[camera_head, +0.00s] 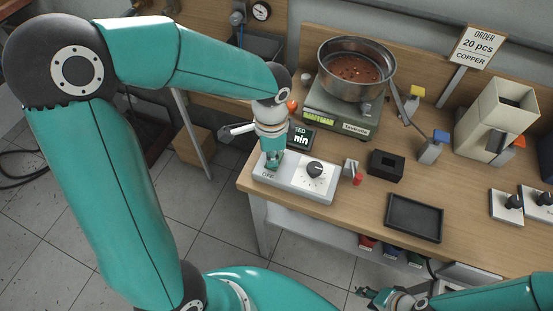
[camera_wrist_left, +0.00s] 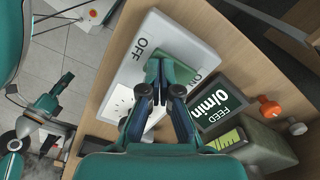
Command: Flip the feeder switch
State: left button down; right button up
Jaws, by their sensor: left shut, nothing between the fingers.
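The feeder control box (camera_head: 318,187) is white, with a black dial (camera_head: 314,169), at the table's front left edge. In the left wrist view its face (camera_wrist_left: 150,30) has OFF and ON labels, with the switch spot between them. My left gripper (camera_head: 274,160) points down over the box's left end. In the left wrist view its fingers (camera_wrist_left: 158,78) are shut and empty, with the tips between the two labels. The display (camera_wrist_left: 221,103) reads FEED 0/min. My right gripper (camera_head: 392,298) is low at the bottom right, away from the box.
A scale with a metal bowl (camera_head: 356,68) of copper-coloured pieces stands behind the box. A black open box (camera_head: 386,165), a dark tray (camera_head: 414,218) and a red-tipped fitting (camera_head: 357,179) lie to the right. A beige hopper (camera_head: 487,121) stands further right.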

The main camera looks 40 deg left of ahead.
pick_arm(q)
jog(key=shift+r+p, duration=2.9)
jog(key=shift+r, duration=0.6)
jog(key=shift+f, duration=0.1)
